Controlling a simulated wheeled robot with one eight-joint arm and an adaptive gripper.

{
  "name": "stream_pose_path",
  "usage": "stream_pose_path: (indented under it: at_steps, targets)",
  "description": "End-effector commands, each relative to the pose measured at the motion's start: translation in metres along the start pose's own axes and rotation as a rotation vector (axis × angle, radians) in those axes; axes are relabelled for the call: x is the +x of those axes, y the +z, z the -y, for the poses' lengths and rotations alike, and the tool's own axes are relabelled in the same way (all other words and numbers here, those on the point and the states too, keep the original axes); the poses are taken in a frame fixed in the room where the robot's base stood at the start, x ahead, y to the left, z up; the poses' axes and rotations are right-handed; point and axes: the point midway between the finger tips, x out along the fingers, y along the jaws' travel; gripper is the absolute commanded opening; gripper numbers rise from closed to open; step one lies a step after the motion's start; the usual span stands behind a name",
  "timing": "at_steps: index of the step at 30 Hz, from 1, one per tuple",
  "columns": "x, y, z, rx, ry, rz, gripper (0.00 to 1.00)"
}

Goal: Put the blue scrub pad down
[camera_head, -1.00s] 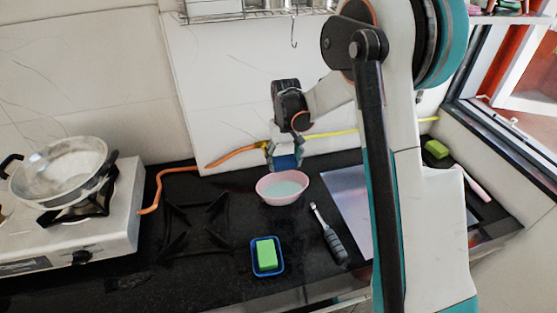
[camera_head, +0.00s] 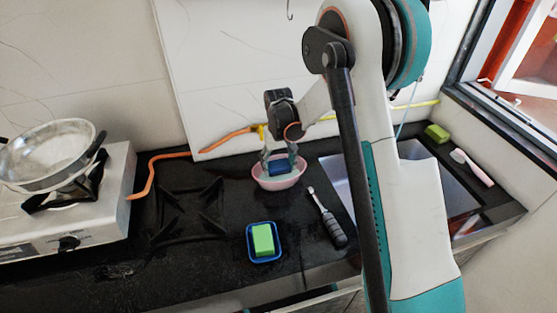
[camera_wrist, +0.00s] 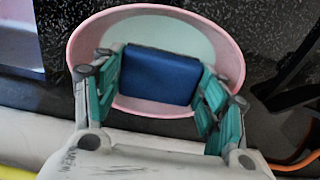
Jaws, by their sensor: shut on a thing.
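The blue scrub pad (camera_wrist: 160,75) is between the fingers of my gripper (camera_wrist: 160,82) in the wrist view. My gripper is shut on it, with a teal finger pad at each side. In the head view the pad (camera_head: 278,167) is at the pink bowl (camera_head: 279,183), over its opening and partly inside the rim line. The bowl (camera_wrist: 222,45) shows around the pad in the wrist view, with a pale green inside. I cannot tell whether the pad touches the bowl's bottom.
A green sponge (camera_head: 263,239) lies in a blue tray (camera_head: 250,252) in front. A dark-handled tool (camera_head: 333,231) lies right of it. A stove (camera_head: 110,215) with a metal pan (camera_head: 50,150) stands left. An orange hose (camera_head: 170,156) runs behind. Another green sponge (camera_head: 437,133) and a brush (camera_head: 474,168) are far right.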

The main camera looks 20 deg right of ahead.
Motion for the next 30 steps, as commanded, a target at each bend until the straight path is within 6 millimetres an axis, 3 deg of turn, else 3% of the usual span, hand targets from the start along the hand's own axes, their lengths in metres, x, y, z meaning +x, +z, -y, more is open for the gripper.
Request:
stream_pose_path:
  at_steps: [11, 12, 15, 30]
  targets:
    - [0.0051, 0.0003, -0.0003, 0.000, 0.000, 0.000, 0.51]
    - [0.0052, 0.0002, -0.0003, 0.000, 0.000, 0.000, 0.75]
    - [0.0050, 0.0003, -0.0003, 0.000, 0.000, 0.000, 0.89]
    - [0.0050, 0.0003, -0.0003, 0.000, 0.000, 0.000, 0.89]
